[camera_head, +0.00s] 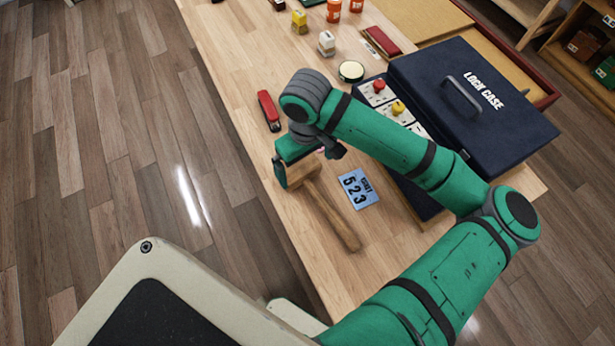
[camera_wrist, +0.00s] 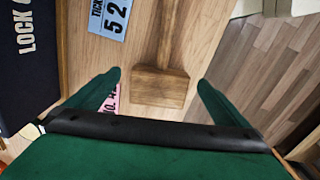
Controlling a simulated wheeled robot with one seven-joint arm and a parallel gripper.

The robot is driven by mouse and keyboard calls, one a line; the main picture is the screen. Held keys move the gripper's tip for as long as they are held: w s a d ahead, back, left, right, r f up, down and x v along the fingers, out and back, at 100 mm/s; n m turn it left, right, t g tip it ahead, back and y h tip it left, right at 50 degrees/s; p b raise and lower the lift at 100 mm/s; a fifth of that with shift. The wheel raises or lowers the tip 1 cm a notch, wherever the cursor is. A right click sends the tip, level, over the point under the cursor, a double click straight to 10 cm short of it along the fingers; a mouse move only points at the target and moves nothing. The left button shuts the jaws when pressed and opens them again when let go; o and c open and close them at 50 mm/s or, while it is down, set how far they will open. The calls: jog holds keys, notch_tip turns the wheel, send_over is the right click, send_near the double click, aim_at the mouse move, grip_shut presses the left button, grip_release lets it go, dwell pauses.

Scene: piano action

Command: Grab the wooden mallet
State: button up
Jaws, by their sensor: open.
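The wooden mallet lies on the table near its left edge. Its handle (camera_head: 335,217) points toward the lower right in the head view, and its head (camera_head: 301,172) is partly hidden by my gripper (camera_head: 306,160). In the wrist view the mallet head (camera_wrist: 160,87) shows between my two green fingers, with the handle (camera_wrist: 170,40) running up and away. My gripper (camera_wrist: 158,85) is open, one finger on each side of the head. I cannot tell whether either finger touches the wood.
A blue number card (camera_head: 358,188) lies beside the handle. A red stapler-like object (camera_head: 269,111) lies nearby at the table edge. A dark blue lock case (camera_head: 475,95) and a panel with red and yellow buttons (camera_head: 398,107) stand to the right. A pink card (camera_wrist: 111,101) shows beside a finger.

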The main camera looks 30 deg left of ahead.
aim_at(306, 179)
jog(key=shift+s+f, duration=0.15)
jog(key=shift+f, duration=3.25)
jog(key=c, duration=1.2)
jog(key=shift+r, duration=0.15)
